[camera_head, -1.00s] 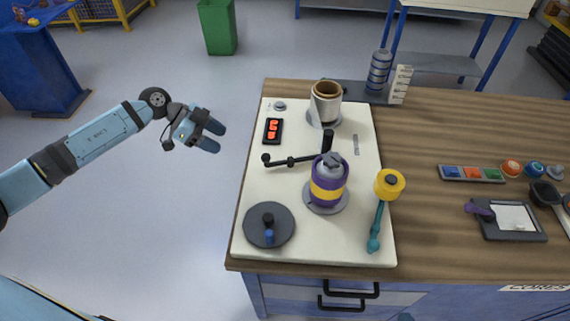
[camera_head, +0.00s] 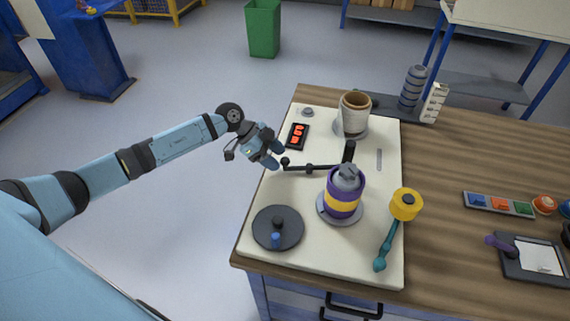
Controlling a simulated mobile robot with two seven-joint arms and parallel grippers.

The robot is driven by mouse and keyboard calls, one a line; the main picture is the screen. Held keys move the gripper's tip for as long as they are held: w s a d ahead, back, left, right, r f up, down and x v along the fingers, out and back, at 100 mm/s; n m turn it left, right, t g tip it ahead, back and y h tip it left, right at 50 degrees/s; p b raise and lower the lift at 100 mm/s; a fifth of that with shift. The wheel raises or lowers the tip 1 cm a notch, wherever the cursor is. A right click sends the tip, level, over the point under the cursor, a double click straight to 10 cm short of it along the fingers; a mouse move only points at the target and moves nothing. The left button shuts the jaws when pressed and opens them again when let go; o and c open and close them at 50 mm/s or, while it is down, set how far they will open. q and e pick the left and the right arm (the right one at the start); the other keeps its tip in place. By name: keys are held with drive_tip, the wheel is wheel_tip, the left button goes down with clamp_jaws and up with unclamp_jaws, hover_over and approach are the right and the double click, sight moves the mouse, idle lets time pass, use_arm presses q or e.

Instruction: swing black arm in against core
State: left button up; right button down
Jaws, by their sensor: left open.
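The black arm (camera_head: 312,168) lies across the white board (camera_head: 255,208), with a round knob at its left end and an upright black post (camera_head: 348,152) at its right end. The core (camera_head: 344,192), purple with a yellow band and a grey top, stands on a grey disc just in front of the arm's right end. I cannot tell whether the arm touches it. My left gripper (camera_head: 276,155) is open and empty, its fingertips at the board's left edge close to the arm's knob. My right gripper is out of view.
A whitish roll (camera_head: 354,114) stands behind on its own disc, near a red-lit display (camera_head: 297,136). A dark disc with a blue knob (camera_head: 277,228) is at front left. Floor left of the table is clear.

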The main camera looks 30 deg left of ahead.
sight(285, 164)
use_arm(q)
drive_tip(key=shift+x, duration=2.05)
